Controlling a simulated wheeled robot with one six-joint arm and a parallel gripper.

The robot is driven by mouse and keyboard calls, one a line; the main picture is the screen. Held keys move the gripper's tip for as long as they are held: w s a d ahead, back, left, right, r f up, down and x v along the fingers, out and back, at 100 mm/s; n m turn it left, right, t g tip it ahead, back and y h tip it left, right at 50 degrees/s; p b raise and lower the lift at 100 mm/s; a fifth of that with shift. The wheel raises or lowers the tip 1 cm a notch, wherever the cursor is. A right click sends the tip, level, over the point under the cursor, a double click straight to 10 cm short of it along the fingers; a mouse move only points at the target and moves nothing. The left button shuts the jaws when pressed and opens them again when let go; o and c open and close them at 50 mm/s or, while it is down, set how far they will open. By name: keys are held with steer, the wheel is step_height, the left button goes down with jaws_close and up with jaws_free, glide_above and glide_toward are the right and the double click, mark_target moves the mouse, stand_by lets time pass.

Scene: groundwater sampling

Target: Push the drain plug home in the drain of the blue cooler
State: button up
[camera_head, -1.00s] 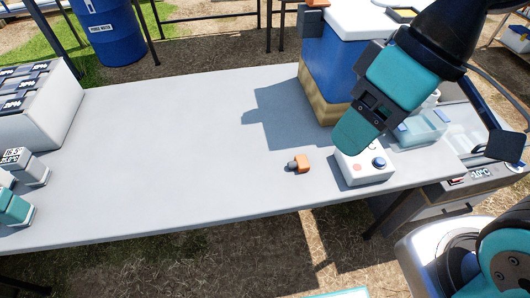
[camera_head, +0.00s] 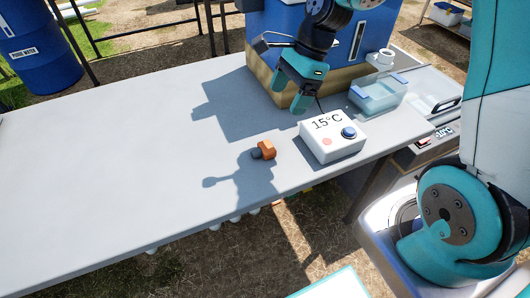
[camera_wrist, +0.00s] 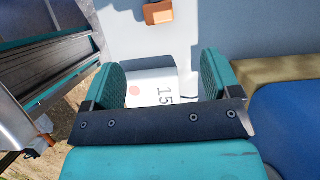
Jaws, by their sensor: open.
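The drain plug (camera_head: 264,150), orange with a dark end, lies on its side on the grey table, left of the white 15°C box. It also shows at the top of the wrist view (camera_wrist: 158,12). The blue cooler (camera_head: 281,42) with a tan lower band stands at the table's far side; its drain cannot be made out. My gripper (camera_head: 289,98) is open and empty, in front of the cooler and above the table, up and to the right of the plug. In the wrist view its teal fingers (camera_wrist: 161,65) are spread wide, with the plug beyond them.
The white box (camera_head: 332,136) with a 15°C display and a blue knob stands right of the plug. A clear tub (camera_head: 378,93) with blue clips is behind it. The table (camera_head: 120,170) is clear to the plug's left. A blue drum (camera_head: 40,50) stands beyond the table.

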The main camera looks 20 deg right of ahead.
steer(key=b, duration=0.1)
glide_above(265, 147)
steer(key=d, duration=0.2)
step_height(265, 147, down, 9)
steer(key=shift+w+d+r, duration=0.15)
steer(key=shift+r, duration=0.05)
steer(key=b+x, duration=0.1)
steer(key=x, duration=0.4)
steer(key=shift+f, duration=0.15)
steer(key=c, duration=1.1)
